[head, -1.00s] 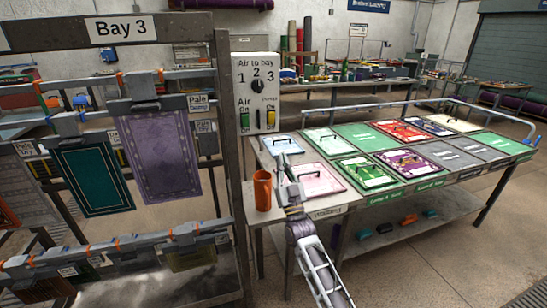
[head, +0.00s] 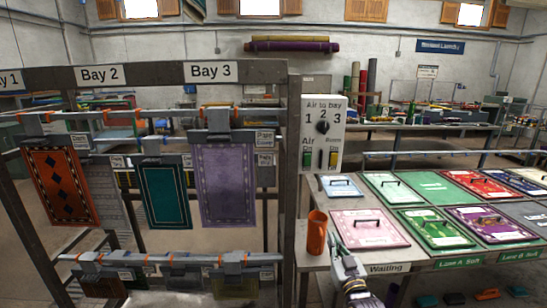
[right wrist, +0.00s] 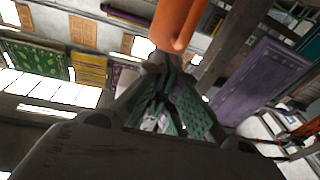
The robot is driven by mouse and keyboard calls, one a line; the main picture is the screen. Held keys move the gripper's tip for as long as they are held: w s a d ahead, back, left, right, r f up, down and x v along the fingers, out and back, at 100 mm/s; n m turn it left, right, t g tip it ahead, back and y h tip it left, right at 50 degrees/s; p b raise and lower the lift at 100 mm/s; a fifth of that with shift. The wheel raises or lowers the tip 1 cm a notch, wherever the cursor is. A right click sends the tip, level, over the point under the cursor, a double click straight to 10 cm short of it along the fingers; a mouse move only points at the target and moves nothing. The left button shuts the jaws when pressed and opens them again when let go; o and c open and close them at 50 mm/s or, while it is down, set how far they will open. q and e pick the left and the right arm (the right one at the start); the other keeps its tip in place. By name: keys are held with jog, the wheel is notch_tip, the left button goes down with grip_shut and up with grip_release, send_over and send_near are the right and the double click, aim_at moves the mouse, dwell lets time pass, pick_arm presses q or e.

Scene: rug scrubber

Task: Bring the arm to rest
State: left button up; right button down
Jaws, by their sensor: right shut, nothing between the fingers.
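My right gripper (head: 338,247) shows at the bottom of the head view, over the near left corner of the table by the "Waiting" label. Its arm comes up from the lower edge. In the right wrist view the fingers (right wrist: 165,88) are together with nothing between them. My left gripper is not in view.
The table (head: 312,262) holds several coloured panels with handles, including a pink one (head: 368,229). An air control box (head: 323,133) stands behind it. A rack with hanging rugs, one of them purple (head: 228,185), fills the left. Several small blocks lie on the lower shelf.

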jog(key=s+f+g, duration=0.8)
jog(key=s+f, duration=0.5)
jog(key=s, duration=0.1)
jog(key=s+d+f+g+h, duration=0.1)
jog(key=s+d+f+g, duration=0.2)
jog(key=s, duration=0.6)
jog(key=s+f+g+h, duration=0.15)
jog(key=s+g, duration=0.35)
jog(key=s, duration=0.5)
notch_tip(320, 180, down, 31)
jog(key=s+d+p, duration=0.1)
jog(key=d+p, duration=0.1)
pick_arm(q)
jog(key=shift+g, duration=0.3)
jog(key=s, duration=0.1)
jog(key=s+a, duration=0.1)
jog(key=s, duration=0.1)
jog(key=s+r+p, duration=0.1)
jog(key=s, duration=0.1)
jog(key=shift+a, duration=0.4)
pick_arm(e)
jog(key=s+d+f+g, duration=0.1)
jog(key=s+d+f, duration=0.3)
jog(key=s+f, duration=0.5)
jog(key=s+d+f, duration=0.4)
jog(key=s+f, duration=0.6)
jog(key=s, duration=0.2)
jog(key=shift+d+n+g+h, duration=0.2)
jog(key=shift+n+g+h, duration=0.1)
jog(key=shift+g+h, duration=0.15)
